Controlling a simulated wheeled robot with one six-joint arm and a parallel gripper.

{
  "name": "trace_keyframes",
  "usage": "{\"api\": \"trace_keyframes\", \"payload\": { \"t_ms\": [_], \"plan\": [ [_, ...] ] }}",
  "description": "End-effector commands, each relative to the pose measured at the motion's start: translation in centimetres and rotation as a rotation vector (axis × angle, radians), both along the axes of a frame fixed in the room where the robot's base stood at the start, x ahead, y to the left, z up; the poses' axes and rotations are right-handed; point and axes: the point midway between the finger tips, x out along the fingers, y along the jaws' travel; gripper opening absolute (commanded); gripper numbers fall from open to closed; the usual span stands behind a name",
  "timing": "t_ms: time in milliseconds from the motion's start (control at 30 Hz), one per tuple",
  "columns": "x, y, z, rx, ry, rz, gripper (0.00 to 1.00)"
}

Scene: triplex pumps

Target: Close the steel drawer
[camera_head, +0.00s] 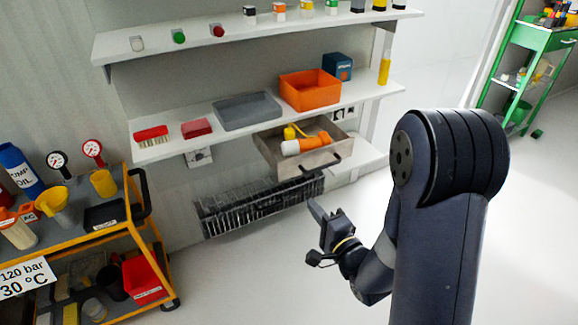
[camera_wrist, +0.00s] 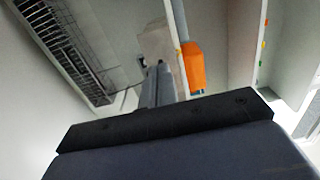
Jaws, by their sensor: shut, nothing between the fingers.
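The steel drawer (camera_head: 292,160) hangs under the lower wall shelf and is pulled out. A dark bar handle (camera_head: 322,163) is on its front. An orange and white tool and a yellow item (camera_head: 290,132) lie in it. My gripper (camera_head: 317,210) is below and in front of the drawer, apart from it, shut and empty. In the wrist view the shut fingers (camera_wrist: 158,80) point up toward a pale surface, with an orange object (camera_wrist: 193,66) beside them. I cannot tell for sure which part of the drawer shows there.
The lower shelf (camera_head: 160,150) carries a grey tray (camera_head: 246,112), an orange bin (camera_head: 310,92) and red items. A dark radiator grille (camera_head: 258,206) is low on the wall. A yellow cart (camera_head: 128,235) stands at left, a green cart (camera_head: 540,38) at far right. The floor between is clear.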

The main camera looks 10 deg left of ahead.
Motion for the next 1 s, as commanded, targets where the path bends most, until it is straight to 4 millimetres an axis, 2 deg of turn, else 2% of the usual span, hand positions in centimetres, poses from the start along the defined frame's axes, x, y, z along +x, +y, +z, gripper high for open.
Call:
{"api": "trace_keyframes", "payload": {
  "t_ms": [167, 500, 700, 1000],
  "plan": [
    [1.3, 1.1, 0.0, 0.008, -0.002, 0.006, 0.0],
    [7.1, 5.0, -0.1, 0.007, -0.003, 0.004, 0.0],
    [9.9, 6.8, 0.0, 0.005, -0.002, 0.003, 0.0],
    [11.5, 7.8, 0.0, 0.005, 0.0, 0.001, 0.0]
  ]
}}
